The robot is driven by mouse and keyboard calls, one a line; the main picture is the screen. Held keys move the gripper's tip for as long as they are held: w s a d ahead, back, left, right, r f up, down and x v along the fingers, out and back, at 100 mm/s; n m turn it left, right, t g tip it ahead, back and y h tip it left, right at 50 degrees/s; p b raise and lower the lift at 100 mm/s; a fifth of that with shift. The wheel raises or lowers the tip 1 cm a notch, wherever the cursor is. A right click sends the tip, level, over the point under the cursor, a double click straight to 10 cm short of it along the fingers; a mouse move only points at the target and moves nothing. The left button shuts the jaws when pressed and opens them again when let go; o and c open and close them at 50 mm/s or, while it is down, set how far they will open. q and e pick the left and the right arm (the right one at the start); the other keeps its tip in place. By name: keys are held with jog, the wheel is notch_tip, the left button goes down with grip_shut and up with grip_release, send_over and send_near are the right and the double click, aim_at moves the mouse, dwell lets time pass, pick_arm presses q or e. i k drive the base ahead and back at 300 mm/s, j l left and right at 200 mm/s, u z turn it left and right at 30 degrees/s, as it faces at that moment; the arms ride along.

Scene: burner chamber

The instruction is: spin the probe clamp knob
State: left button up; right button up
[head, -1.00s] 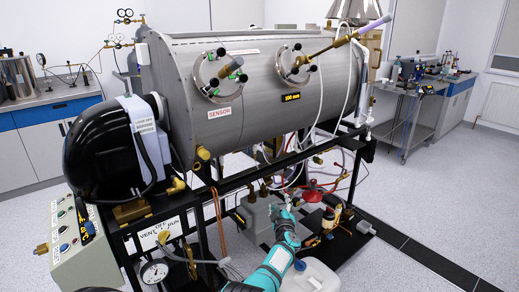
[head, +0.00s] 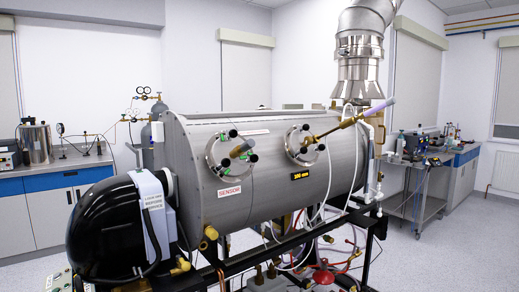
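A long brass probe (head: 328,133) sticks out of the right round port flange (head: 300,150) on the steel chamber and slopes up to the right. Its outer end has a pale purple handle (head: 380,107). A brass fitting (head: 348,122) sits on the rod near that handle. Small dark and green knobs ring the flange. I cannot tell which small part is the clamp knob. Neither of my grippers shows in the head view.
The steel chamber (head: 225,185) rests on a black frame (head: 345,225). A black burner housing (head: 115,230) stands at its left end. Hoses hang below the probe. Benches with equipment stand left and right (head: 410,180). Open floor lies at the right.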

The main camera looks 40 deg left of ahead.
aim_at(308, 139)
jog(key=i+l+u, duration=0.1)
jog(key=u, duration=0.35)
jog(key=i+l+u, duration=0.2)
jog(key=u, duration=0.2)
jog(key=i+l+u, duration=0.15)
jog(key=u, duration=0.3)
jog(key=i+l+u, duration=0.1)
jog(key=l+u, duration=0.2)
jog(key=u, duration=0.15)
